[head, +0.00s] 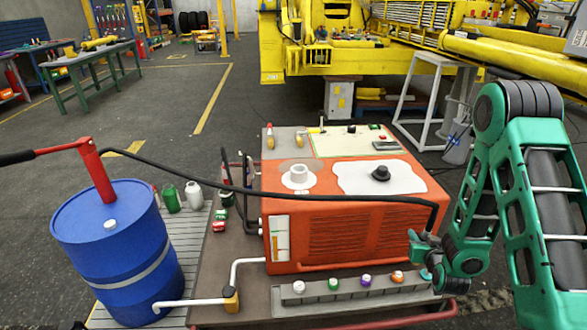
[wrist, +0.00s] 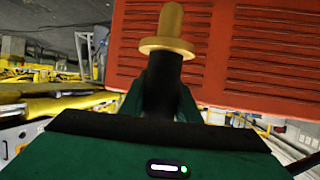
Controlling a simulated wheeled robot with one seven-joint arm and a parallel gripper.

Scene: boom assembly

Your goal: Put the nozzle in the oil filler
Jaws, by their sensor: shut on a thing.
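In the wrist view, the brass nozzle (wrist: 170,24) with its round collar points away from my gripper (wrist: 160,92). The gripper is shut on the nozzle's dark lower part. In the head view, my gripper (head: 421,243) is low at the right front corner of the orange machine (head: 345,235), below its top; the nozzle itself is hard to make out there. A white raised neck on a round white plate (head: 299,175), which looks like the oil filler, is on the machine's top left. The nozzle is apart from it. The filler is not in the wrist view.
A black hose (head: 270,191) runs from the red pump (head: 98,172) on the blue drum (head: 112,250) across the machine's front to my gripper. A black cap (head: 380,173) sits on the top right. A grey strip with coloured caps (head: 345,290) lies in front.

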